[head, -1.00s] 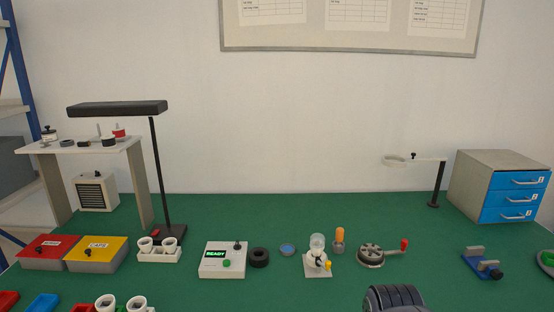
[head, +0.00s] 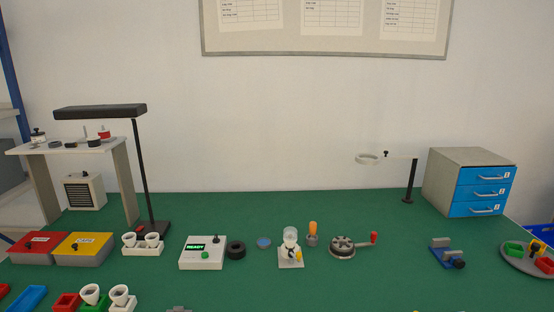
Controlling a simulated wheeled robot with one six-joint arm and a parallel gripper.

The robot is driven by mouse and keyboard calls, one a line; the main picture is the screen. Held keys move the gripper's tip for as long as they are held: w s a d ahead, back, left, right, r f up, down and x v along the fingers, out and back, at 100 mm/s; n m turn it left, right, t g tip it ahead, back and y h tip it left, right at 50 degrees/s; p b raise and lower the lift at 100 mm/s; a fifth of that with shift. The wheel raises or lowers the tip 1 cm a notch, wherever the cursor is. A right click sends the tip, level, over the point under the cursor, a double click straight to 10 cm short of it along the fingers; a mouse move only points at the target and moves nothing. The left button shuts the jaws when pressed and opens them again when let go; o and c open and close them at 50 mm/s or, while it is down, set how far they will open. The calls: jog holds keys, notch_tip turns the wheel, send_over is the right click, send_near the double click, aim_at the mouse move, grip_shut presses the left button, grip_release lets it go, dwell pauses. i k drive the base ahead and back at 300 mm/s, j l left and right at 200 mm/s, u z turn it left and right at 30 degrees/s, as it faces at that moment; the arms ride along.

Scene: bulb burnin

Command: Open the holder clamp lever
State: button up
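A small pale holder (head: 290,259) stands on the green bench, right of the middle, with a clear glass bulb (head: 290,236) upright in it. A small yellow part (head: 299,253), which looks like its lever, is at the holder's right side; whether it is open or closed is too small to tell. My gripper is not in view.
A white tester reading READY (head: 203,254) and a black ring (head: 236,249) stand left of the holder. An orange-handled tool (head: 312,234), a round device with a red-knobbed crank (head: 343,246) and a blue vise (head: 446,254) stand right. The bench in front of the holder looks clear.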

aim_at(291, 254)
jog(key=k+l, duration=0.15)
jog(key=k, duration=0.15)
jog(key=i+j, duration=0.15)
jog(key=i, duration=0.25)
jog(key=i+j, duration=0.15)
jog(key=i, duration=0.25)
jog(key=i+j+u, duration=0.1)
jog(key=i, duration=0.35)
